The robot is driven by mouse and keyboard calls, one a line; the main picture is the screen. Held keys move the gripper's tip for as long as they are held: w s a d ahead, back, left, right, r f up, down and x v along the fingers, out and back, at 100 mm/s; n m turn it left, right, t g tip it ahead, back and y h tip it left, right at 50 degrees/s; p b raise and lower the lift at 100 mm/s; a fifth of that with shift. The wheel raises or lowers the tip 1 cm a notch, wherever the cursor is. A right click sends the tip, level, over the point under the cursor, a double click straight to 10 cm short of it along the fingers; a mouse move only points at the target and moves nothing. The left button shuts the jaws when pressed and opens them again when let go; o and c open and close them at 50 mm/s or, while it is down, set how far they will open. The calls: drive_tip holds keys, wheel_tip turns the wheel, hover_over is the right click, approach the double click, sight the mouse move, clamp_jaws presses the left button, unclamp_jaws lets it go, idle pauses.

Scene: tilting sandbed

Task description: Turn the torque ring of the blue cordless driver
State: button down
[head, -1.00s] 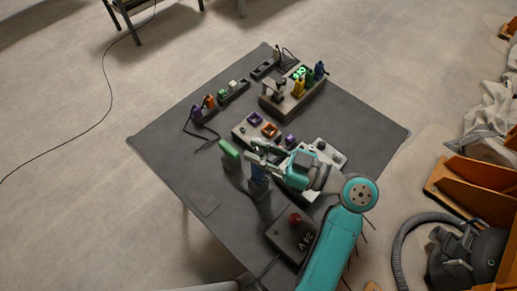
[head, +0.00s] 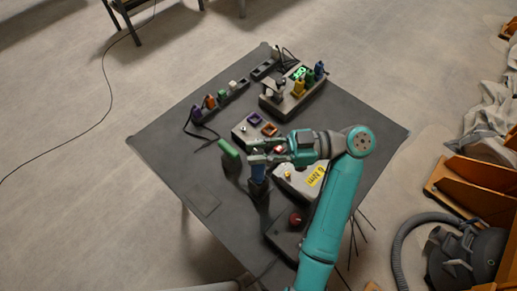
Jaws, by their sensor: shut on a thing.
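The blue cordless driver (head: 258,173) stands near the middle of the dark table, its lower end dark and its body blue. My gripper (head: 257,158) reaches in from the right and is shut on the upper part of the driver. The fingers cover that part, so the torque ring itself is hidden or too small to make out. A green driver-like tool (head: 229,149) stands close by to the left, apart from the gripper.
A pale box with a yellow label (head: 315,176) lies under my wrist. A dark box with a red knob (head: 295,219) is nearer. A rack with yellow (head: 299,87), green and blue items is at the back. The table's left front corner is clear.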

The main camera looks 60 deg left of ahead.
sight(258, 151)
idle(0.3)
drive_tip(key=c, duration=0.9)
unclamp_jaws()
drive_tip(key=shift+c, duration=0.2)
wheel_tip(258, 151, up, 10)
drive_tip(key=shift+f, duration=0.1)
